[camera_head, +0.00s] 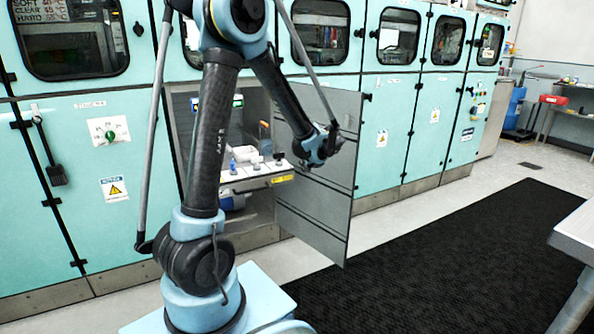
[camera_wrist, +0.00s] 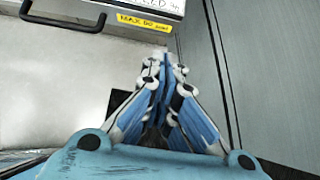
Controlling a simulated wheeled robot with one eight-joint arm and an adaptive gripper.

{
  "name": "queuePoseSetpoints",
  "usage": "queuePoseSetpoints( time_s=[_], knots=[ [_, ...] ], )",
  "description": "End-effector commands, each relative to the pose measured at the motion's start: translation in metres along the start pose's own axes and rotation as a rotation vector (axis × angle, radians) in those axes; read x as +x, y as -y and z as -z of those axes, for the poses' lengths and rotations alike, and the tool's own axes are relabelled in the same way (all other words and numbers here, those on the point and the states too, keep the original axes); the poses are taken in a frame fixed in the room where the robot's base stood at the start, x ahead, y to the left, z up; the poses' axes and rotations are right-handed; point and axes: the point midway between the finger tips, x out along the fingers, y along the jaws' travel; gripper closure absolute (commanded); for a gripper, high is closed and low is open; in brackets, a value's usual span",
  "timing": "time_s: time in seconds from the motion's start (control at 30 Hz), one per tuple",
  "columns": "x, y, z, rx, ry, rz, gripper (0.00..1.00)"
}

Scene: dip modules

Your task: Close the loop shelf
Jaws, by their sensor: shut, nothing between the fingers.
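The shelf (camera_head: 250,183) is a white slab with a dark handle and a yellow label on its front, inside the open cabinet bay. Several fittings and a small blue item stand on it. How far it sticks out is hard to tell. In the wrist view its front edge (camera_wrist: 110,8) crosses the top, with the black handle at left and the yellow label at right. My gripper (camera_wrist: 163,62) is shut and empty, its tips just below the label's right end in the picture. I cannot tell whether they touch the shelf. In the head view my wrist is near the open door.
The grey cabinet door (camera_head: 318,205) stands open to the right of the bay; it also fills the right side of the wrist view (camera_wrist: 268,60). Teal cabinets run along the wall. A black mat (camera_head: 450,255) covers the floor at right, and a table corner (camera_head: 578,228) juts in.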

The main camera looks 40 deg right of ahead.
Motion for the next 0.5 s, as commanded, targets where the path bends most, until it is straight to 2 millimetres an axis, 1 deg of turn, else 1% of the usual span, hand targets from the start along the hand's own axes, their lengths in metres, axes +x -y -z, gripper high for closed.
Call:
queuePoseSetpoints(
  time_s=[0.5],
  knots=[
    [0.075,-0.001,-0.001,-0.005,0.0,-0.003,1.0]
  ],
)
